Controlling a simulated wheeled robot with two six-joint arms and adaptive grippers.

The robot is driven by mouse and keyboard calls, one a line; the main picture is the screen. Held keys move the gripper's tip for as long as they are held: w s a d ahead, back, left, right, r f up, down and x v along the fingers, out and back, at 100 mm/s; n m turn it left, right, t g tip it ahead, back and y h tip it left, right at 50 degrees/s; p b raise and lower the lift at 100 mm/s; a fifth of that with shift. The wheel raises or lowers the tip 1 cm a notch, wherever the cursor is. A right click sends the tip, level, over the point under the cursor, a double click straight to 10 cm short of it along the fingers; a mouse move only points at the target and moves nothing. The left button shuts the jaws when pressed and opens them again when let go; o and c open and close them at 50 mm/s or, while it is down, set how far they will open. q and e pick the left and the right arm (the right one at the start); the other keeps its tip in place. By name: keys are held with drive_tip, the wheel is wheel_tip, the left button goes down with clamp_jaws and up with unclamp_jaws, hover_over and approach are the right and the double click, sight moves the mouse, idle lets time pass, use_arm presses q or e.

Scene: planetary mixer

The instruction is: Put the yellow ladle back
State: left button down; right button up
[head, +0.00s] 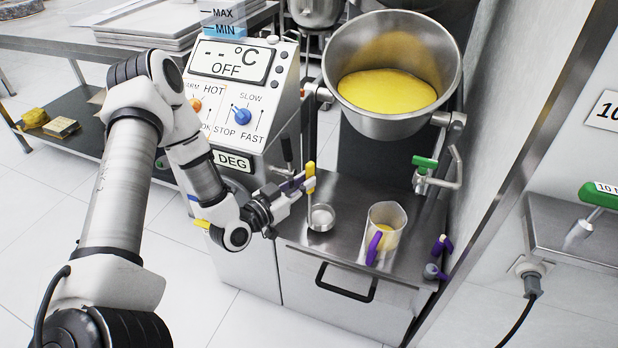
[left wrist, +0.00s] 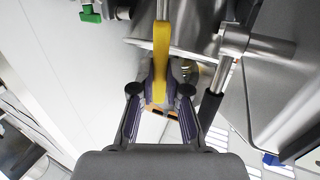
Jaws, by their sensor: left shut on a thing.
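The ladle has a yellow handle (head: 311,171) and a round steel bowl (head: 321,218). My left gripper (head: 309,184) is shut on the yellow handle and holds the ladle upright, bowl down. The bowl is at or just above the steel ledge (head: 345,239) of the mixer; I cannot tell if it touches. My right gripper is not in view.
A jug with a purple handle (head: 386,230) stands on the ledge right of the ladle. Above is the mixer bowl (head: 393,125) with yellow contents. A green-handled lever (head: 425,162) and purple knobs (head: 437,260) are at the right. The control panel (head: 240,88) rises behind my left arm.

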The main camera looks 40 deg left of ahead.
use_arm(q)
drive_tip(key=shift+w+f, duration=0.45)
drive_tip(key=shift+f, duration=0.35)
drive_tip(key=c, duration=1.4)
unclamp_jaws()
drive_tip(key=shift+s+r, duration=0.15)
drive_tip(key=shift+s, duration=0.05)
drive_tip(key=shift+o, duration=1.2)
drive_tip(key=shift+s+r, duration=0.1)
drive_tip(key=shift+s, duration=0.05)
drive_tip(key=s+a+p, duration=0.2)
drive_tip(key=s+p, duration=0.2)
drive_tip(key=s, duration=0.8)
drive_tip(key=s+d+f+g+h, duration=0.1)
drive_tip(key=s+d+f+g, duration=0.2)
drive_tip(key=d+f+g, duration=0.9)
drive_tip(key=s+f+n+g+y, duration=0.2)
drive_tip(key=s+f+g, duration=0.3)
drive_tip(key=s, duration=0.7)
drive_tip(key=shift+d+f+g+y, duration=0.3)
drive_tip(key=shift+d+f+y, duration=0.1)
drive_tip(key=shift+y, duration=0.5)
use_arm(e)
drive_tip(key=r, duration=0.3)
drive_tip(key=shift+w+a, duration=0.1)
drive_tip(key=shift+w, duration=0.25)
